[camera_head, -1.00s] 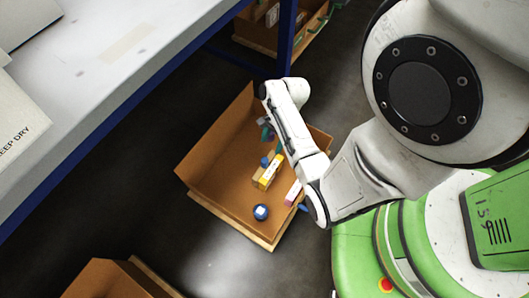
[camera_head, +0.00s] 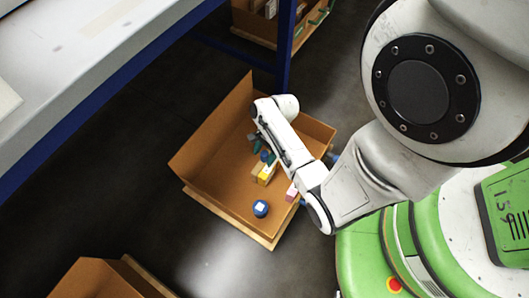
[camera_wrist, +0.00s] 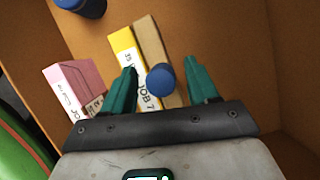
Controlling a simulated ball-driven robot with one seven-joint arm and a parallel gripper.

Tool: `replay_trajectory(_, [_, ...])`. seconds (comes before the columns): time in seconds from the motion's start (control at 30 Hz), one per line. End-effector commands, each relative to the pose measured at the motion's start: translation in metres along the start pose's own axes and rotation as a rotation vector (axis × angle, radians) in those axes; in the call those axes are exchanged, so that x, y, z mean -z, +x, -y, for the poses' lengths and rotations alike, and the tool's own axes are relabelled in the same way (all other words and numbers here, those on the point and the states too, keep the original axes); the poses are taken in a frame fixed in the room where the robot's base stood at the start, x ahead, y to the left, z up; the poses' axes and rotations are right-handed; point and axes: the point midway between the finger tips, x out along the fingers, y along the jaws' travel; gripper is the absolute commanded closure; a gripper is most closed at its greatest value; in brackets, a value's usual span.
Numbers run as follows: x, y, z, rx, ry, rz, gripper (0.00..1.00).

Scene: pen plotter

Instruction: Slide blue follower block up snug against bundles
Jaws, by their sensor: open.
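A blue round-topped piece (camera_wrist: 160,79), which looks like the top of the follower block, lies between my fingers in the wrist view. It also shows as a small blue spot (camera_head: 264,156) in the head view. My gripper (camera_wrist: 160,66) is open, one teal finger on each side of it; I cannot tell whether they touch it. A yellow bundle (camera_wrist: 125,47) marked JOB 7 and a tan bundle (camera_wrist: 152,45) lie side by side just beyond the piece. A pink bundle (camera_wrist: 75,74) lies apart to the left. The follower's lower part is hidden.
All this sits inside a brown open-topped box (camera_head: 205,150) with raised walls. A blue cylinder with a white label (camera_head: 261,208) stands near its front. A white table (camera_head: 75,70) with a blue edge is at left, and another box (camera_head: 100,280) is at lower left.

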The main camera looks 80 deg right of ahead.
Motion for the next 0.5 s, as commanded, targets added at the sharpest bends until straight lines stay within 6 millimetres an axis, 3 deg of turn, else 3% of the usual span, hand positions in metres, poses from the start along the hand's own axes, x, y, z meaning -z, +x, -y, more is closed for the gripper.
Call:
replay_trajectory(0.07, [0.0000,-0.0001,0.0000,0.000,0.000,0.000,0.45])
replay_trajectory(0.5, [0.0002,-0.0003,0.0000,0.000,0.000,0.000,0.87])
